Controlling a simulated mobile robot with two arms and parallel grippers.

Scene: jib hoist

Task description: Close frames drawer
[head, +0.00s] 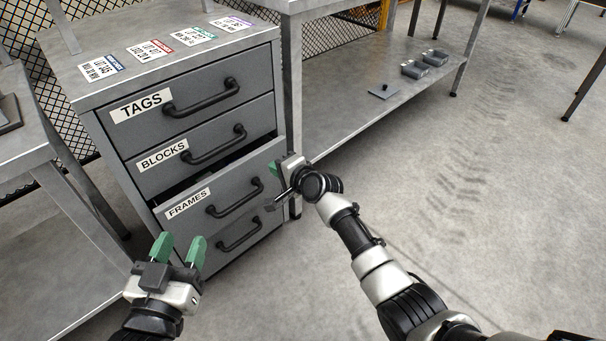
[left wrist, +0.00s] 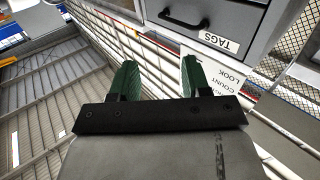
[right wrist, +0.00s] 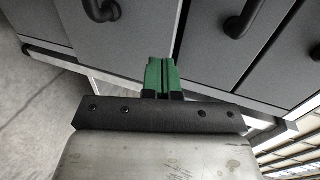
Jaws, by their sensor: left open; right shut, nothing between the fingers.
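The FRAMES drawer (head: 226,188) is the third drawer of the grey cabinet. It stands out from the cabinet front, with a dark gap above its top edge. Its black handle (head: 236,199) is on the front. My right gripper (head: 275,168) is shut and empty, close to the right end of the drawer front; whether it touches is unclear. In the right wrist view its green fingers (right wrist: 161,76) are together in front of grey drawer fronts. My left gripper (head: 182,250) is open and empty, low in front of the cabinet. Its spread green fingers (left wrist: 160,80) show in the left wrist view.
The TAGS drawer (head: 195,103) and BLOCKS drawer (head: 205,146) above look closed, as does an unlabelled bottom drawer front (head: 250,238). A bench with a lower shelf (head: 345,110) is at right, a metal table (head: 22,150) at left.

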